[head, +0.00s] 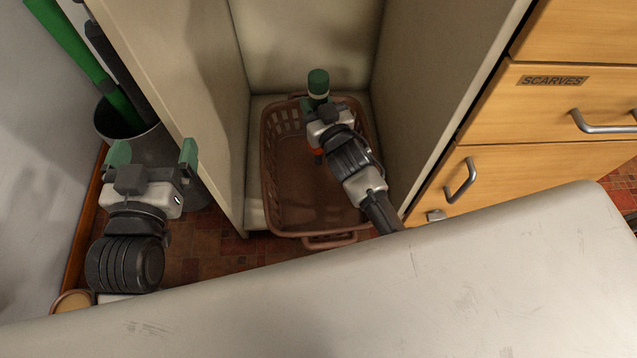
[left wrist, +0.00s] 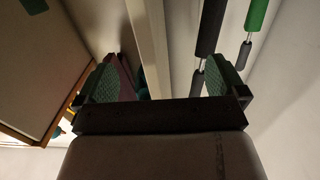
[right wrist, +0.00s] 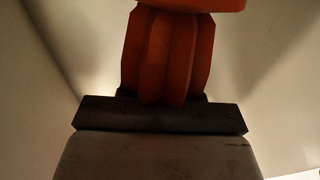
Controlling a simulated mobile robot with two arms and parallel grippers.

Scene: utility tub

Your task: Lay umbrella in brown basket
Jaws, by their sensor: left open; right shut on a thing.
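The brown basket (head: 270,190) stands on the floor of an open cabinet bay, and its visible inside looks empty. My right gripper (head: 322,108) is above the back part of the basket. It is shut on an orange ribbed thing (right wrist: 168,55), which looks like the folded umbrella. In the head view a bit of orange (head: 317,152) shows below the gripper. My arm hides the rest. My left gripper (head: 153,155) is open and empty, left of the cabinet.
A grey bin (head: 150,152) at the left holds a green stick (head: 75,45) and a black one. Cabinet side walls (head: 185,85) flank the basket closely. Wooden drawers, one labelled SCARVES (head: 553,81), stand at the right. A pale surface (head: 480,290) fills the foreground.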

